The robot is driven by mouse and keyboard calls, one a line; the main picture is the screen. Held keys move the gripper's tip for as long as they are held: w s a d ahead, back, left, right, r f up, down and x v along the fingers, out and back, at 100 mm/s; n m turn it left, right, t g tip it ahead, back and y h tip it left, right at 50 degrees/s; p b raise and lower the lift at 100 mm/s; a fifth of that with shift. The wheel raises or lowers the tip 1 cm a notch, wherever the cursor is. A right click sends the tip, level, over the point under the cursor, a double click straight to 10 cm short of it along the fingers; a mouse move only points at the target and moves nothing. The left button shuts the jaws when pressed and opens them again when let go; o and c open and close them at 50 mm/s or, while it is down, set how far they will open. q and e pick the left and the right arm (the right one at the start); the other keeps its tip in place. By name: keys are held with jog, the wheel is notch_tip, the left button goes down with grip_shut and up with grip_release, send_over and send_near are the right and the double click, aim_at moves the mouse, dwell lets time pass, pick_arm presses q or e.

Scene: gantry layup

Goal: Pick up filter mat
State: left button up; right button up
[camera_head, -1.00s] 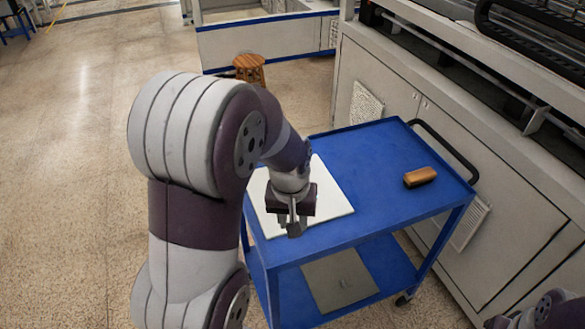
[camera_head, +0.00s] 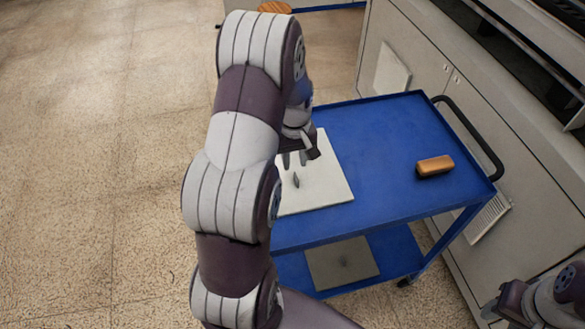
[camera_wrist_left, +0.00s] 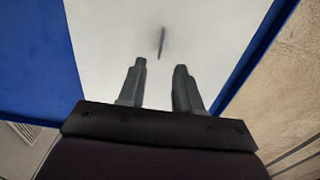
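A flat white square mat (camera_head: 325,180) lies on the left part of the blue cart's top. A small dark upright tab (camera_head: 296,180) stands on it; the tab also shows in the left wrist view (camera_wrist_left: 161,42). My left gripper (camera_head: 294,160) is over the mat, pointing down, with its fingers apart and nothing between them. In the left wrist view the gripper (camera_wrist_left: 160,66) has the tab beyond its fingertips, roughly in line with the gap. A grey square mat (camera_head: 325,262) lies on the lower shelf. My right arm shows at the lower right; its finger state is unclear.
The blue cart (camera_head: 380,130) has a raised rim and a black handle (camera_head: 475,140) at its right. An orange-brown block (camera_head: 435,165) lies on the cart's right part. A pale cabinet (camera_head: 435,60) stands behind. Clear floor (camera_head: 110,150) is at the left.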

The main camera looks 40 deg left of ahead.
aim_at(295, 173)
pick_arm(q)
jog(key=f, duration=0.4)
jog(key=shift+s+d+f, duration=0.15)
jog(key=shift+d+f, duration=0.05)
jog(key=shift+d, duration=0.2)
jog(key=shift+a+f, duration=0.1)
jog(key=shift+f, duration=0.15)
grip_shut()
jog(key=shift+r, duration=0.1)
